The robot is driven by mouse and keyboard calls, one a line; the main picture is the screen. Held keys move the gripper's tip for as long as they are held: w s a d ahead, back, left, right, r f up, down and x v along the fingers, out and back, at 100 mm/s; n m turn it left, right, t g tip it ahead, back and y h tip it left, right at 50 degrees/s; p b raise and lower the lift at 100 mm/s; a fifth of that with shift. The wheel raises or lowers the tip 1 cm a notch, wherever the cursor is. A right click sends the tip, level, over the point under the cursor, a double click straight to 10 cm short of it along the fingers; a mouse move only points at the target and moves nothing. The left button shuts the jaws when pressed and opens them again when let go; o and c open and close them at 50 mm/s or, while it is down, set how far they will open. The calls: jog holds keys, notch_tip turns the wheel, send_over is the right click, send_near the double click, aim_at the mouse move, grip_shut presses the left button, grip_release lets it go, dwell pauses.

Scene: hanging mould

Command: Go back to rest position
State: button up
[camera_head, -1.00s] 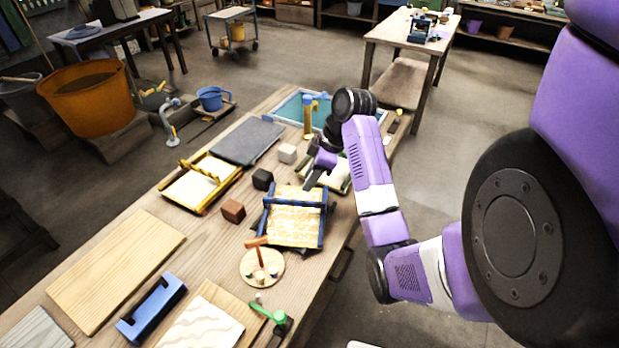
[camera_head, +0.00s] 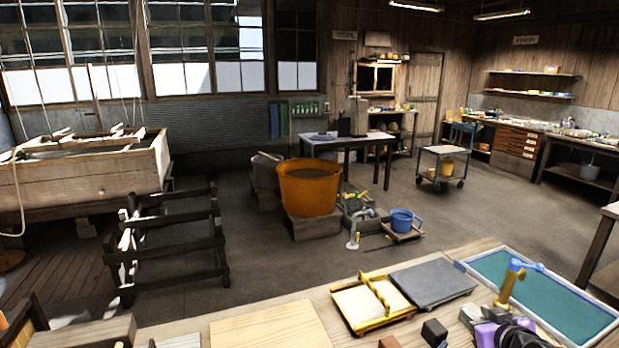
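Part of my arm's end shows at the bottom right edge, with the purple body of my gripper (camera_head: 487,335) beside black wrist parts. The rest of my arm is out of view.
Beyond stand an orange tub (camera_head: 309,190), a blue bucket (camera_head: 402,220) and a trolley (camera_head: 441,160).

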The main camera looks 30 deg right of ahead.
jog(key=s+a+r+t+b, duration=0.1)
jog(key=s+a+t, duration=0.2)
jog(key=a, duration=1.1)
jog(key=s+a+t, duration=0.2)
jog(key=s+a, duration=0.1)
jog(key=a, duration=1.1)
jog(key=s+a+f+n+y+b, duration=0.1)
jog(key=s+a+n+y, duration=0.5)
jog(key=s+a, duration=0.8)
jog(key=shift+s+a+f+y, duration=0.15)
jog(key=shift+a+f+y, duration=0.35)
jog(key=shift+a+y, duration=0.45)
jog(key=shift+d, duration=0.15)
